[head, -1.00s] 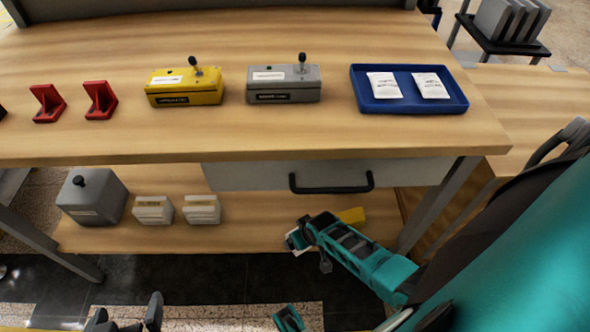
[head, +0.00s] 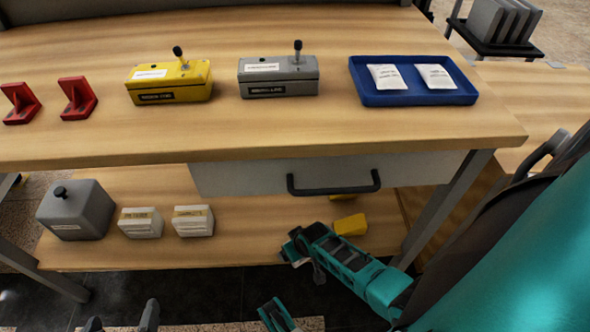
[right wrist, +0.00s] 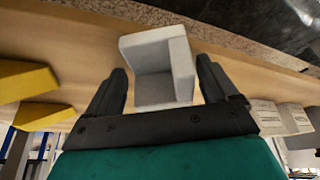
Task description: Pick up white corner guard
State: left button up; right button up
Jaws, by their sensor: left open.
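The white corner guard (right wrist: 157,68) is in the right wrist view, an L-shaped block on the wooden lower shelf. My right gripper (right wrist: 163,85) is open, with one dark finger on each side of the guard; I cannot tell whether either touches it. In the head view my right gripper (head: 292,247) is over the front of the lower shelf (head: 262,245) and largely hides the guard. My left gripper (head: 121,318) is open and empty at the bottom left of the head view, below the shelf's front edge.
Yellow blocks (head: 350,225) lie behind my right gripper. White labelled boxes (head: 193,221) and a grey box (head: 76,210) stand left on the shelf. The tabletop and drawer handle (head: 334,183) are above. Red brackets (head: 78,98), knobbed boxes and a blue tray (head: 415,98) are on top.

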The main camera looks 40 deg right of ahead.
jog(key=c, duration=0.8)
